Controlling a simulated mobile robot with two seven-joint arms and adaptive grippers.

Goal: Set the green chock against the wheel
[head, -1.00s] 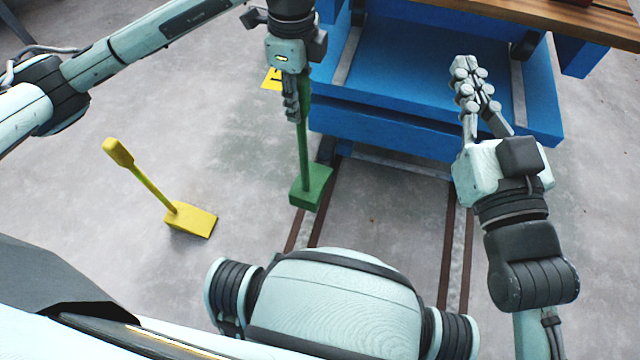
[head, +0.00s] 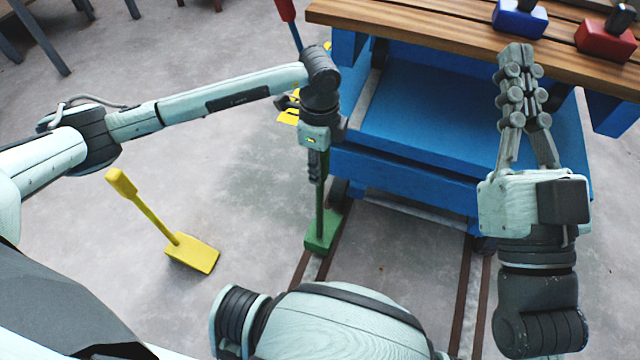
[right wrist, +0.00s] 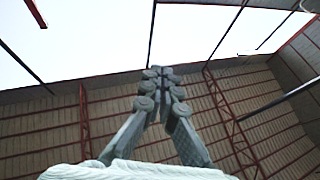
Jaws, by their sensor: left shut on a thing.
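The green chock (head: 322,238) is on or just above the left rail in the head view, its green handle rising from it. My left gripper (head: 315,178) is shut on that handle, above the block. The dark wheel (head: 338,191) is under the near left corner of the blue cart, directly behind the chock. The chock's back edge looks very close to the wheel; I cannot tell if they touch. My right gripper (head: 517,52) is raised at the right, fingertips together and empty. It also shows shut in the right wrist view (right wrist: 158,72).
The blue cart (head: 420,170) stands on two rails. A yellow chock (head: 192,254) with a handle lies on the floor at left. A wooden bench top (head: 420,28) with blue (head: 519,20) and red (head: 605,42) blocks is behind my right gripper. Floor between the chocks is clear.

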